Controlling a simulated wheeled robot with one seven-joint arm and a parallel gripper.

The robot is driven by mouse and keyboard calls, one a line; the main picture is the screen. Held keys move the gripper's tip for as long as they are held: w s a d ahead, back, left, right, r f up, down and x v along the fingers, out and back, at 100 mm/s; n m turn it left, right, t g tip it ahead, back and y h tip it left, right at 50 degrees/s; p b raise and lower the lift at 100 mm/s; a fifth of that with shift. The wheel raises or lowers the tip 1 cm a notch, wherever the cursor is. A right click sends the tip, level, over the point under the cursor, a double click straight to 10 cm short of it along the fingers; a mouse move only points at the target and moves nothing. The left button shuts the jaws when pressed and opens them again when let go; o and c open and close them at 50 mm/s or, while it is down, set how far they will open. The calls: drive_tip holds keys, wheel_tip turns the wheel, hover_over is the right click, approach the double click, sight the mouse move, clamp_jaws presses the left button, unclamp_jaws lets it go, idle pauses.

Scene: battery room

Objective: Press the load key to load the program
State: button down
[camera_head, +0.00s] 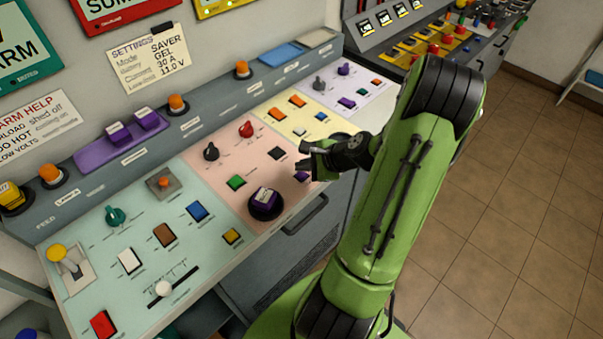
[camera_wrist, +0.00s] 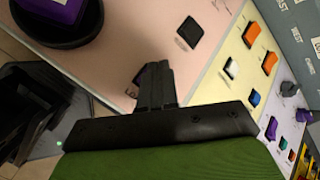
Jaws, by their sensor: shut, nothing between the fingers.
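My gripper (camera_head: 306,151) is shut and empty, above the right part of the pink panel (camera_head: 220,150). In the wrist view its fingertips (camera_wrist: 156,70) are together over the pink surface. A purple key (camera_head: 301,176) lies just below the gripper and is mostly hidden by the fingers in the wrist view. A black key (camera_head: 277,153) sits to the left of the gripper and shows clear in the wrist view (camera_wrist: 189,33). A green key (camera_head: 236,182) is farther left. The small labels cannot be read, so I cannot tell which is the load key. Contact cannot be judged.
A round black holder with a purple block (camera_head: 264,197) stands near the panel's front edge. Black and red knobs (camera_head: 246,129) rise behind the keys. The yellow panel (camera_head: 303,120) with orange keys is beyond. A drawer handle (camera_head: 305,214) juts below the edge.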

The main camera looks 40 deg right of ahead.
sight(304, 176)
drive_tip(key=shift+f, duration=0.45)
drive_tip(key=shift+f+b, duration=0.45)
drive_tip(key=shift+b, duration=0.1)
idle(0.5)
drive_tip(key=shift+r+p, duration=0.85)
drive_tip(key=shift+r, duration=0.05)
wheel_tip(304, 176, up, 5)
drive_tip(key=p, duration=0.5)
drive_tip(key=shift+r, duration=0.1)
